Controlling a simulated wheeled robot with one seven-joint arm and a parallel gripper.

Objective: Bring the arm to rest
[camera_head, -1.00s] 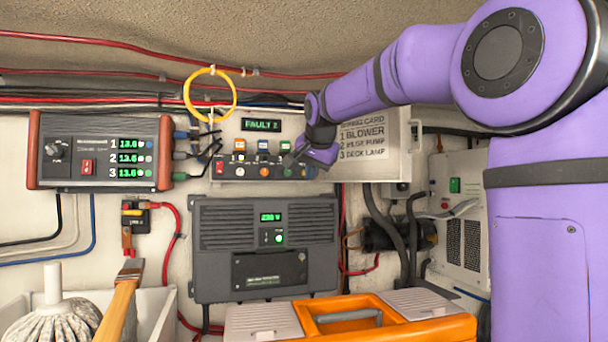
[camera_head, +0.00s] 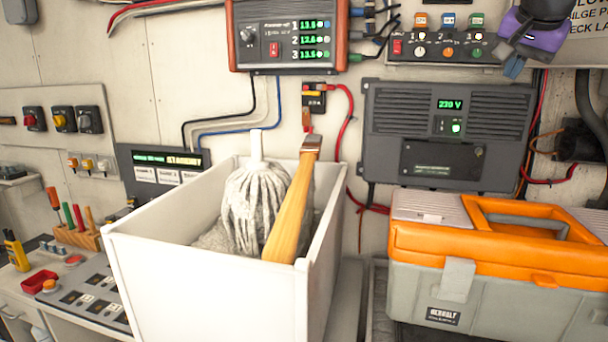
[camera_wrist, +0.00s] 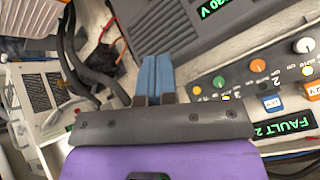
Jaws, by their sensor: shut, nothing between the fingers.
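My gripper (camera_head: 514,66) shows at the top right of the head view, its blue fingertips pointing down beside the right end of the switch panel (camera_head: 440,54). In the wrist view my gripper (camera_wrist: 155,75) has its two blue fingers together, shut with nothing between them. The switch panel with its knobs and coloured switches also shows at the right of the wrist view (camera_wrist: 268,82). I cannot tell whether the fingertips touch anything. Most of my purple arm is out of the head view.
An orange and grey toolbox (camera_head: 480,318) stands below at the right. A white bin (camera_head: 200,290) holds a mop (camera_head: 255,200) and a wooden-handled brush (camera_head: 292,205). A grey 230 V unit (camera_head: 385,125) and a red-ended power supply (camera_head: 234,40) are on the wall. Cables (camera_wrist: 75,50) hang near the gripper.

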